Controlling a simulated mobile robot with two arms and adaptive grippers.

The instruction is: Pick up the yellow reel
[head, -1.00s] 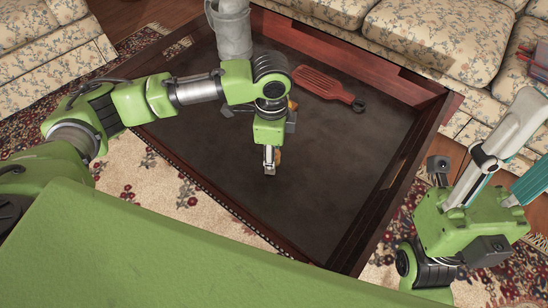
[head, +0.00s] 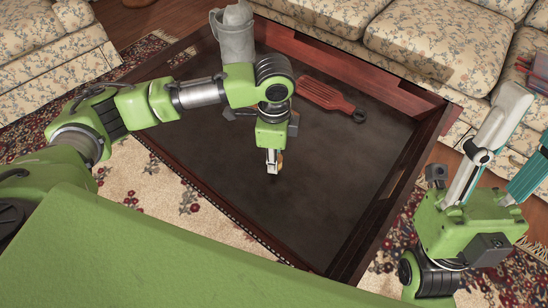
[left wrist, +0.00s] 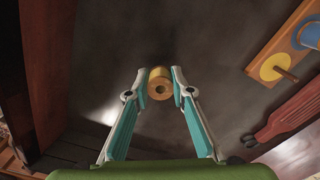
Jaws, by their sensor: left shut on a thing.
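The yellow reel (left wrist: 160,84) is a small cylinder with a dark centre hole. In the left wrist view it sits between the two teal and grey fingertips of my left gripper (left wrist: 160,78), which is shut on it. In the head view a small orange-yellow part of the reel (head: 280,160) shows beside the left gripper (head: 273,166); the rest is hidden. The left gripper points down over the dark table surface. I cannot tell whether the reel touches the surface. My right gripper (head: 528,125) is at the right edge with its fingers apart and looks empty.
The dark table (head: 320,200) has a raised wooden rim. A wooden stand (left wrist: 282,34) with a peg, yellow disc and blue piece lies near the reel. A red slotted paddle (head: 322,93) and a grey jug (head: 233,37) are farther back. The table's front right is clear.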

